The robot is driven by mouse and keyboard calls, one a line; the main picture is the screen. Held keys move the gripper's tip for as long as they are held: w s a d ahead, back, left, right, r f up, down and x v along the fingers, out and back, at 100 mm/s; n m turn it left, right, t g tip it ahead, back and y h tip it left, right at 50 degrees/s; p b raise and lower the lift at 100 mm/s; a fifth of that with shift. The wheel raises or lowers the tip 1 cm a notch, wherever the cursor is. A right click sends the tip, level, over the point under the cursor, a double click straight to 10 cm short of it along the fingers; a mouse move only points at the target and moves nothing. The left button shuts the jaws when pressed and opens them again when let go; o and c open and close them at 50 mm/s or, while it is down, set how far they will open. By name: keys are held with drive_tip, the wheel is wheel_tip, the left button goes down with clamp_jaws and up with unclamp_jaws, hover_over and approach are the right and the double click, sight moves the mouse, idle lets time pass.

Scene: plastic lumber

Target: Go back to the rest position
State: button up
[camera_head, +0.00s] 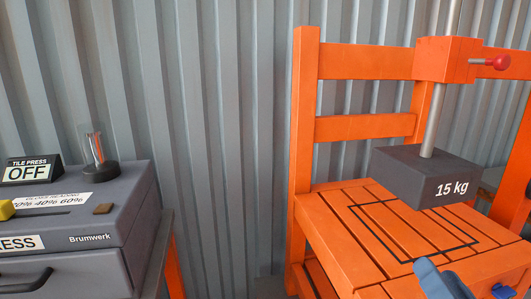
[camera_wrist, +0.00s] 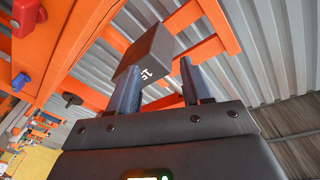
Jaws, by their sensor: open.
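My gripper (camera_wrist: 159,66) shows in the wrist view with its two fingers apart and nothing seen between them. In the head view, a blue-grey part at the bottom edge (camera_head: 440,280) looks like one of my fingers, in front of the orange bench. The dark grey 15 kg weight (camera_head: 428,178) hangs on a metal rod above the orange slatted seat (camera_head: 335,232). The weight also shows beyond my fingers in the wrist view (camera_wrist: 152,50). I cannot tell the exact gap between my fingers and the weight.
A red knob (camera_head: 501,62) sits on the orange frame's upper block. A blue part (camera_head: 503,291) is at the bench's front edge. At left stands a grey tile press (camera_head: 75,240) with an OFF sign (camera_head: 28,170) and a glass-covered lamp (camera_head: 98,152). A corrugated wall (camera_head: 225,130) closes the back.

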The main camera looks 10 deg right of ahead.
drive_tip(key=s+a+f+n+g+y, duration=0.1)
drive_tip(key=s+a+f+n, duration=0.15)
drive_tip(key=s+f, duration=0.3)
drive_tip(key=s+a+f+n+g, duration=0.1)
drive_tip(key=s+a+f, duration=0.3)
drive_tip(key=s, duration=0.3)
drive_tip(key=s+n+y, duration=0.1)
drive_tip(key=s+n, duration=0.1)
drive_tip(key=s, duration=0.5)
drive_tip(key=s+a+f+n+g+y, duration=0.1)
drive_tip(key=s+n, duration=0.2)
drive_tip(key=s, duration=0.4)
drive_tip(key=shift+a+f+y, duration=0.2)
drive_tip(key=shift+a+y, duration=0.1)
drive_tip(key=shift+c, duration=0.3)
